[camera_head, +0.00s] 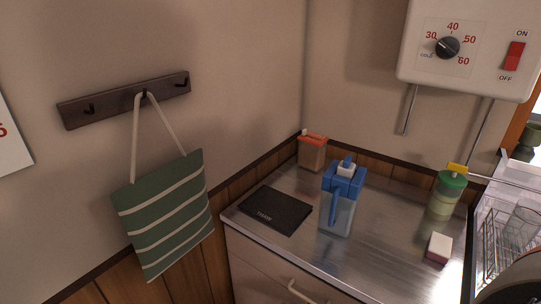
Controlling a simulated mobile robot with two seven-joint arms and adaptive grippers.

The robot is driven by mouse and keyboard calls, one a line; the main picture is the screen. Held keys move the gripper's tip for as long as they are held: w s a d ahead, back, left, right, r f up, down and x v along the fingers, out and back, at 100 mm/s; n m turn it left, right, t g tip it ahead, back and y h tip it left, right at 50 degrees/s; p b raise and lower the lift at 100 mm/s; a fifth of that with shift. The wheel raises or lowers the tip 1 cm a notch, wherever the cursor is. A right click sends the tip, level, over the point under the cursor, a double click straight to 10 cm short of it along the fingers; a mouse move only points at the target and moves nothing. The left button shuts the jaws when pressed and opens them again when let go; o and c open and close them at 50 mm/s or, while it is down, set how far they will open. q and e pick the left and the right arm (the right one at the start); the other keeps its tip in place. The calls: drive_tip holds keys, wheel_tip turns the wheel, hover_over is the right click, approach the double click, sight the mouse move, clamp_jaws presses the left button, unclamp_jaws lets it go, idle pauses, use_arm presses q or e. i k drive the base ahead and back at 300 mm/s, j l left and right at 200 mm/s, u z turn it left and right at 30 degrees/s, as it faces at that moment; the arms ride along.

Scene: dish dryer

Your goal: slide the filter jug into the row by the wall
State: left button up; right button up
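The filter jug (341,203) is clear with a blue lid and a blue handle that faces the front. It stands upright near the middle of the steel counter (378,244), apart from the wall. Along the back, an orange-lidded container (312,153) stands in the corner by the wall. A green-capped bottle (447,194) with a yellow top stands at the back right, near the wall. There is a gap between these two along the wall, behind the jug. Neither of my grippers shows in the head view.
A black flat mat or book (267,210) lies left of the jug. A small white and red-brown block (438,248) lies at the right. A wire dish rack (499,238) is at the right edge. A water heater (468,48) hangs above, with pipes below. A striped bag (165,217) hangs at left.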

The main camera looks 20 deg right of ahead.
sight(340, 196)
drive_tip(key=z, duration=1.3)
